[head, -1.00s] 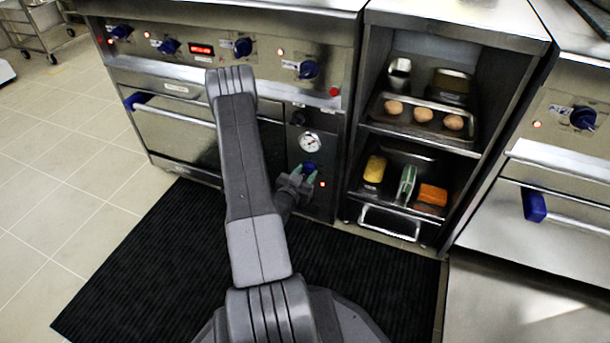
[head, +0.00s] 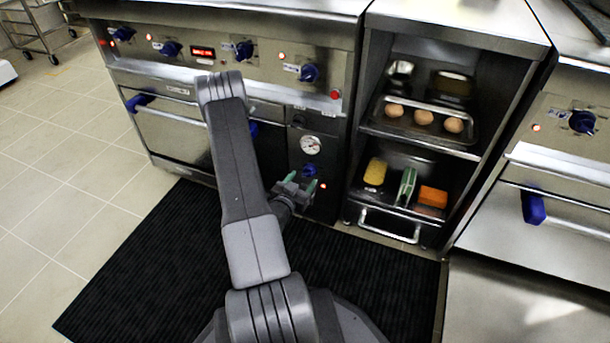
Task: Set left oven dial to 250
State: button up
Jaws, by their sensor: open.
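The left oven (head: 170,135) stands at the left, with a narrow control panel at the right of its door. On that panel a blue dial (head: 309,170) sits below a round white gauge (head: 310,145). A small red light (head: 323,186) glows beside it. My gripper (head: 299,184) is open and empty, just below and in front of the dial, and seems apart from it. The gripper's fingers are greenish and small in view. The dial's markings and pointer are too small to read.
Several blue knobs (head: 244,51) line the range's upper panel beside a red display (head: 203,52). To the right, an open shelf unit (head: 357,120) holds trays with eggs (head: 424,117), a sponge (head: 375,172) and an orange block (head: 433,196). A black mat (head: 130,260) covers the floor.

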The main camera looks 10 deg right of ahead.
aim_at(306, 176)
jog(key=p+v, duration=0.2)
jog(key=v, duration=0.8)
jog(key=shift+s, duration=0.25)
jog(key=shift+w, duration=0.1)
jog(key=b+x, duration=0.3)
jog(key=x, duration=1)
jog(key=shift+w, duration=0.1)
jog(key=shift+w+d, duration=0.15)
jog(key=shift+w, duration=0.05)
